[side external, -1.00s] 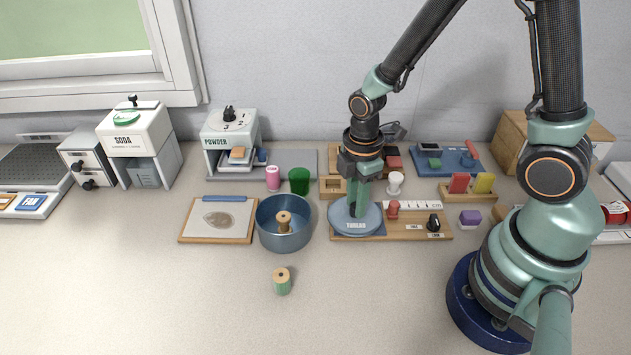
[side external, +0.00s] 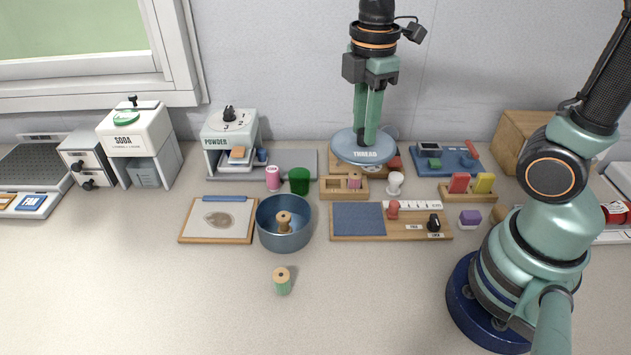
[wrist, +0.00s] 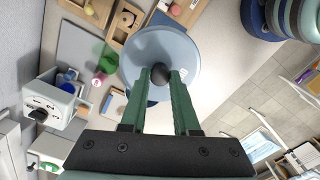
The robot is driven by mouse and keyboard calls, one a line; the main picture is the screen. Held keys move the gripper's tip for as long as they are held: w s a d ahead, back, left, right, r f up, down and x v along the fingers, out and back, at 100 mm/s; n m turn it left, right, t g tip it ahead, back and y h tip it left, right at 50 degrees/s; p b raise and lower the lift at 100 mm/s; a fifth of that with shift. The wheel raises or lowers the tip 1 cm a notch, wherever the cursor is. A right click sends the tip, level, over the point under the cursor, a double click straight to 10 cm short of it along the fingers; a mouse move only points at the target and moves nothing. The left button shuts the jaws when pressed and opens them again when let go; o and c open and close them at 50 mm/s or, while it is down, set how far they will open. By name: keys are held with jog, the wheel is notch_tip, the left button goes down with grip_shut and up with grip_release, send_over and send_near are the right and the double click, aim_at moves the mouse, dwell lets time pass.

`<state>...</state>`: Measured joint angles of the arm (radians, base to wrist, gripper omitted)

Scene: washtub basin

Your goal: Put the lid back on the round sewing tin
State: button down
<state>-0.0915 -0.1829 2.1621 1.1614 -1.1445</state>
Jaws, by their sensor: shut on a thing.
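The round blue-grey lid (side external: 352,152), marked THREAD, is held level in the air above the back of the counter. My gripper (side external: 367,138) is shut on its dark knob (wrist: 160,74); the lid also shows in the wrist view (wrist: 182,52). The round blue sewing tin (side external: 285,243) stands open on the counter, to the left of and in front of the lid. A wooden spool (side external: 284,222) stands upright inside it.
A green-threaded spool (side external: 282,281) stands in front of the tin. A clipboard (side external: 203,228) lies left of it. A green cup (side external: 299,180) and a pink spool (side external: 273,177) stand behind. A wooden board with a blue pad (side external: 358,219) lies to the right.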

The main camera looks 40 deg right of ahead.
jog(key=shift+r, duration=0.95)
jog(key=shift+w+a, duration=0.25)
jog(key=shift+a, duration=0.05)
jog(key=w+a+f, duration=0.7)
jog(key=a+f, duration=0.1)
jog(key=a, duration=0.4)
jog(key=shift+w+d+f, duration=0.1)
jog(key=shift+d+f, duration=0.05)
jog(key=shift+f, duration=1.4)
jog(key=shift+w+d+f, duration=0.1)
jog(key=shift+f, duration=1.45)
jog(key=shift+f, duration=0.2)
jog(key=shift+c, duration=0.5)
grip_release()
jog(key=shift+r, duration=0.15)
